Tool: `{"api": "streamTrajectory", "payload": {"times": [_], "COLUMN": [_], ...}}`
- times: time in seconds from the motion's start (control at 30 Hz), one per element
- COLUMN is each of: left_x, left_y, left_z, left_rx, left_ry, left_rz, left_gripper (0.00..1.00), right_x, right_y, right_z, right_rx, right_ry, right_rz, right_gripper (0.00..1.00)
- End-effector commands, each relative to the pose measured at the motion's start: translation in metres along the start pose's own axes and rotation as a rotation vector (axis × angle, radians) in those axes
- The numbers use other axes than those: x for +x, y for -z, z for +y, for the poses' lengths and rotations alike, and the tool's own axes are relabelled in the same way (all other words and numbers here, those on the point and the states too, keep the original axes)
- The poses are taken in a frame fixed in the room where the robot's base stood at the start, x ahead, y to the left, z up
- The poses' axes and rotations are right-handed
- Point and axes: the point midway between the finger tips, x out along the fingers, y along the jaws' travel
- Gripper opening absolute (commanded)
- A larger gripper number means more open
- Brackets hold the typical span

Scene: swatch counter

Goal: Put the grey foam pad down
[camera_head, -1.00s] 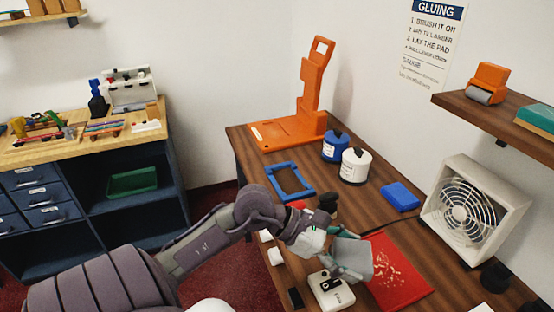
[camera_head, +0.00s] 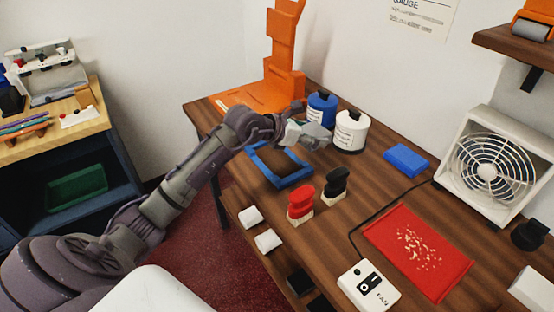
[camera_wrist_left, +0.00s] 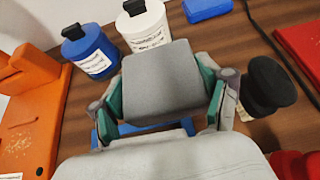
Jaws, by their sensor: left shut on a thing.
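My left gripper (camera_head: 300,132) is shut on the grey foam pad (camera_wrist_left: 165,80). In the left wrist view, the pad sits between green-lined fingers with its broad face showing. In the head view the pad (camera_head: 318,136) is small and partly hidden by the gripper, over the far end of the blue frame (camera_head: 262,170) and in front of the jars. The blue frame lies on the brown table and is mostly hidden beneath the pad in the wrist view. I cannot tell the pad's height above the table. My right gripper is not in view.
A blue jar (camera_head: 321,110) and a white jar (camera_head: 350,131) stand behind the pad. Red (camera_head: 301,201) and black (camera_head: 335,186) brushes stand close by in front. A red mat (camera_head: 445,263) with pale flecks, a fan controller (camera_head: 368,287) and a blue block (camera_head: 406,158) lie to the right.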

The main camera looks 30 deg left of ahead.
Motion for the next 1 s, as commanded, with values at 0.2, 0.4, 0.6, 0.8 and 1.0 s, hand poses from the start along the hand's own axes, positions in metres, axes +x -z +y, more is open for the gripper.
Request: {"api": "streamTrajectory", "payload": {"times": [0.2, 0.4, 0.6, 0.8, 1.0], "left_x": [-0.015, -0.024, -0.022, -0.009, -0.007], "left_y": [0.044, 0.071, 0.084, 0.109, 0.112], "left_z": [0.041, 0.066, 0.072, 0.072, 0.072], "left_rx": [-0.004, -0.002, -0.003, -0.003, 0.002], "left_ry": [-0.002, 0.0, 0.002, 0.003, 0.002], "left_rz": [0.007, 0.003, 0.001, 0.001, 0.0], "left_gripper": [0.58, 0.58, 0.58, 0.58, 0.58], "right_x": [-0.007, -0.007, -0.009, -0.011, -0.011], "right_y": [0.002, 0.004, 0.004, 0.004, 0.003], "right_z": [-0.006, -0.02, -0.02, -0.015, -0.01], "right_rx": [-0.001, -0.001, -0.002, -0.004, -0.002], "right_ry": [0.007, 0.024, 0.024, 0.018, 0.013], "right_rz": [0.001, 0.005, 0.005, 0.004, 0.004], "right_gripper": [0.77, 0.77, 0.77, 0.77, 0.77]}}
